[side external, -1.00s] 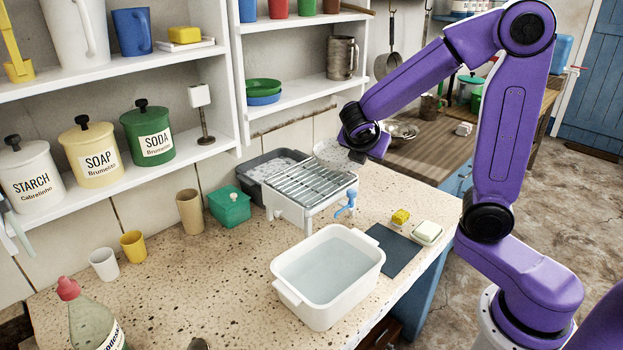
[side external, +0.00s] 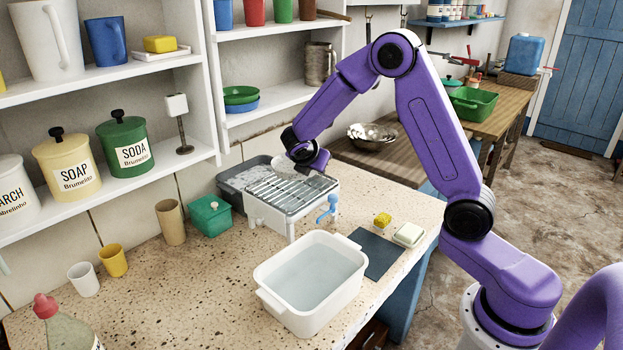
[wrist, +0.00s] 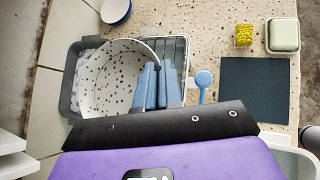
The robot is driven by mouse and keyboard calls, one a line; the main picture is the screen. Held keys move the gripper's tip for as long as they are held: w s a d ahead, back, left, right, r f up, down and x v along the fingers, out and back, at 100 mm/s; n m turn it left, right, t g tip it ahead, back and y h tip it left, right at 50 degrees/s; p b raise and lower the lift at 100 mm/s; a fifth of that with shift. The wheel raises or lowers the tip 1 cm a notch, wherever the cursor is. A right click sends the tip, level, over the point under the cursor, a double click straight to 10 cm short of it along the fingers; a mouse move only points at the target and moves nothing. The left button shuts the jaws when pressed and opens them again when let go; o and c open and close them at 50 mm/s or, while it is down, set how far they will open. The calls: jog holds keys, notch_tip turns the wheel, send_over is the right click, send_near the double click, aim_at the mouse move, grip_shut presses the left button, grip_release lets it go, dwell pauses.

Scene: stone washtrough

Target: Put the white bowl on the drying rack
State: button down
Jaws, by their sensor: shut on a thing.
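The white bowl with dark specks (wrist: 112,72) fills the left of the wrist view. My gripper (wrist: 156,72) is shut on its right wall, with blue fingers on either side. In the side external view my gripper (side external: 307,163) is over the far end of the drying rack (side external: 262,197), a slatted metal top on a white stand. The bowl (side external: 291,157) shows there only partly, behind my gripper. The rack (wrist: 181,52) also shows in the wrist view beside and below the bowl. I cannot tell whether the bowl touches the slats.
A grey tub (side external: 229,186) stands behind the rack. A blue tap (side external: 328,207) sticks out at the rack's front. A white basin of water (side external: 342,294), a dark mat (side external: 379,257), a yellow sponge (side external: 382,219) and a soap dish (side external: 408,234) are nearer. A green box (side external: 210,216) stands left.

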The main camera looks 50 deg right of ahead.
jog(key=shift+w+d+f, duration=0.25)
jog(key=shift+w+f, duration=0.65)
jog(key=shift+f, duration=1.8)
jog(key=c, duration=1.3)
grip_release()
jog(key=shift+a+r, duration=0.1)
